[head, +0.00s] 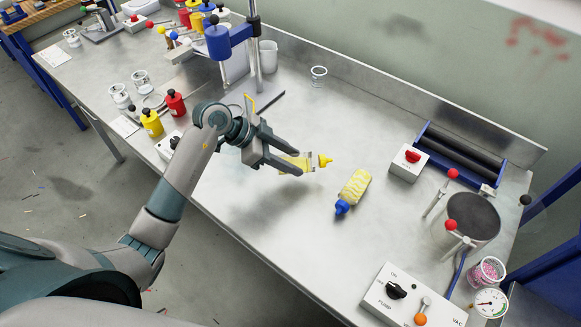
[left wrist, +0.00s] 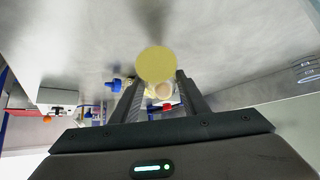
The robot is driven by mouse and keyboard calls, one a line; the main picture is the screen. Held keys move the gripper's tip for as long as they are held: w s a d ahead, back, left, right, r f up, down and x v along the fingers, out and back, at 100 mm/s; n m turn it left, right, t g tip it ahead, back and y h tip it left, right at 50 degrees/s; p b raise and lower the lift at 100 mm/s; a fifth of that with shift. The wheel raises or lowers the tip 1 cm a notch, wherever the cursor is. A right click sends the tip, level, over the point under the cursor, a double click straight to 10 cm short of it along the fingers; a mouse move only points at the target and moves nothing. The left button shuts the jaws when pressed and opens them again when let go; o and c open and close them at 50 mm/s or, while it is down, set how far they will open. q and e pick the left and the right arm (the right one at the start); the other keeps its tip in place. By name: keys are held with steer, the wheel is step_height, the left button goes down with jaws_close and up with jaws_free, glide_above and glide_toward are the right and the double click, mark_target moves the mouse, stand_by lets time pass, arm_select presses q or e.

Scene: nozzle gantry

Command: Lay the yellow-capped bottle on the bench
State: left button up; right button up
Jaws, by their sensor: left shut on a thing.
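The yellow-capped bottle (head: 294,163) is between the fingers of my left gripper (head: 286,157). It lies roughly level, with its yellow cap (head: 325,161) pointing right. In the left wrist view its round pale yellow end (left wrist: 156,64) faces the camera, between the two dark fingers (left wrist: 158,98), which are shut on it. It seems to be held above the bench (head: 275,225), with a soft shadow on the metal below; the exact gap is unclear. The fingers hide part of its body. My right gripper is not in view.
A yellow-striped bottle with a blue cap (head: 354,188) lies just right of the held bottle. A stand with a blue block (head: 218,42) rises behind my gripper. A red-knobbed box (head: 404,163), round pot (head: 472,218) and pump box (head: 408,298) stand right. The front middle is clear.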

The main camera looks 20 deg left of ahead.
arm_select(q)
steer(key=shift+f+p, duration=0.55)
steer(key=shift+f, duration=1.4)
steer(key=o, duration=1.2)
steer(key=shift+f, duration=0.1)
steer(key=shift+s+a+r, duration=0.1)
steer(key=shift+a+r, duration=0.15)
steer(key=shift+r, duration=0.05)
steer(key=b+v, duration=0.2)
steer(key=v, duration=0.9)
steer(key=shift+s+r, duration=0.1)
steer(key=shift+r, duration=0.05)
